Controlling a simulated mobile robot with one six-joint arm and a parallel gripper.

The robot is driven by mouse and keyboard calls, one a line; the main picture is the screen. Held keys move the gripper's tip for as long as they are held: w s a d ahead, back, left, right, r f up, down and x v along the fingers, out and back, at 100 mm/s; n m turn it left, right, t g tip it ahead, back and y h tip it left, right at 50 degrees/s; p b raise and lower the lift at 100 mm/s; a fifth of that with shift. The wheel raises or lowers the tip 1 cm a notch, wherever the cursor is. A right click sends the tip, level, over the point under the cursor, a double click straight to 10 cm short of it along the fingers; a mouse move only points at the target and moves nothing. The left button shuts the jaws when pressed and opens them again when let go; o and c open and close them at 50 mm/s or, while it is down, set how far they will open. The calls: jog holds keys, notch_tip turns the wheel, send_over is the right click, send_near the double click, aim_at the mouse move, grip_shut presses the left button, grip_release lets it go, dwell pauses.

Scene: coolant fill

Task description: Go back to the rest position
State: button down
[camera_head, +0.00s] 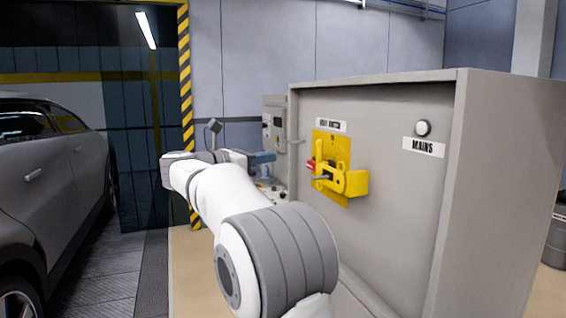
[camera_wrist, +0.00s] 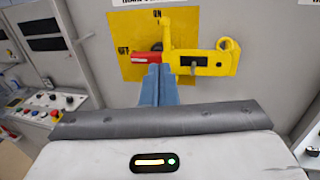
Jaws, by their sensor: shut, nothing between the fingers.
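My gripper (camera_wrist: 158,72) shows in the wrist view as blue fingers, shut and empty, pointing at the lower part of a yellow switch plate. In the head view my arm reaches forward from the bottom, and the blue gripper (camera_head: 262,158) is beyond it, left of the plate. The yellow plate (camera_head: 331,150) is on the grey cabinet front. It carries a yellow lockout piece (camera_head: 349,183) and a red handle (camera_head: 311,165). In the wrist view the red handle (camera_wrist: 144,58) lies just above the fingertips; I cannot tell whether they touch.
The grey cabinet (camera_head: 385,130) fills the right, with a MAINS label (camera_head: 423,147) and a white lamp (camera_head: 423,128). A control panel with buttons (camera_wrist: 45,115) stands left in the wrist view. A grey car (camera_head: 48,180) stands at the far left. Floor between is clear.

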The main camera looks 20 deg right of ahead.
jog(key=w+a+r+n+t+y, duration=0.35)
jog(key=n+t, duration=0.85)
jog(key=n, duration=0.4)
jog(key=s+a+f+n+t+y, duration=0.1)
jog(key=s+a+f+n+y, duration=0.2)
jog(key=a+f+n+y, duration=0.35)
jog(key=s+a+f+n+y, duration=0.3)
jog(key=n+y, duration=0.4)
jog(key=n, duration=0.5)
jog(key=s+a+f+n+g+y, duration=0.25)
jog(key=s+f+n+g, duration=0.35)
jog(key=s+f+n, duration=0.6)
jog(key=s+d+f+n+g+h, duration=0.1)
jog(key=s+d+f+n+g, duration=0.1)
jog(key=s+f, duration=0.5)
jog(key=s+d+f+n+g+h, duration=0.1)
jog(key=s+f+g, duration=0.4)
jog(key=s, duration=0.6)
notch_tip(320, 180, down, 2)
jog(key=shift+s+d+f+n+g, duration=0.1)
jog(key=shift+s+d+n+g, duration=0.3)
jog(key=shift+n, duration=0.65)
